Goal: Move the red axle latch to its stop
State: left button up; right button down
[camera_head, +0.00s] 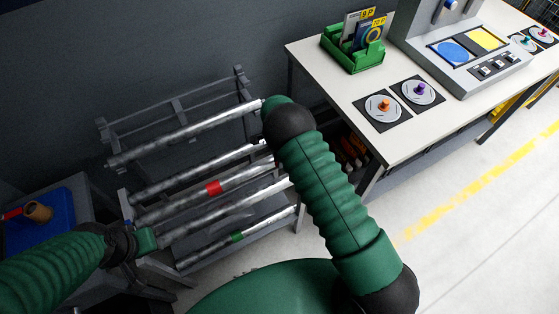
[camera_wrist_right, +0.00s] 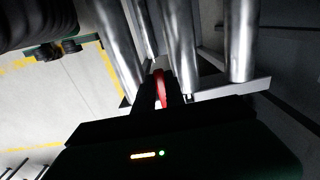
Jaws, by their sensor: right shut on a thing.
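The red axle is the metal bar with a red band (camera_head: 212,187) on the rack at the left of the head view. In the right wrist view the red latch (camera_wrist_right: 162,88) is a narrow upright red piece by the rack's end bar. My right gripper (camera_wrist_right: 158,82) is shut on it, with dark fingers on either side. In the head view my right arm reaches to the bars' right end and largely hides that gripper and the latch. My left gripper (camera_head: 146,241) is low at the bars' left end; its fingers are too unclear to judge.
The grey rack (camera_head: 240,76) holds several metal bars, one with a green band (camera_head: 236,238). A white table (camera_head: 420,145) at right carries a green bin (camera_head: 357,57), discs and a control panel (camera_head: 485,68). A blue tray (camera_head: 52,222) lies at left. Floor at right is clear.

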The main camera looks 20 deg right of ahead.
jog(key=shift+w+a, duration=0.1)
jog(key=c, duration=1.4)
grip_release()
notch_tip(320, 180, up, 17)
jog(key=shift+f, duration=0.1)
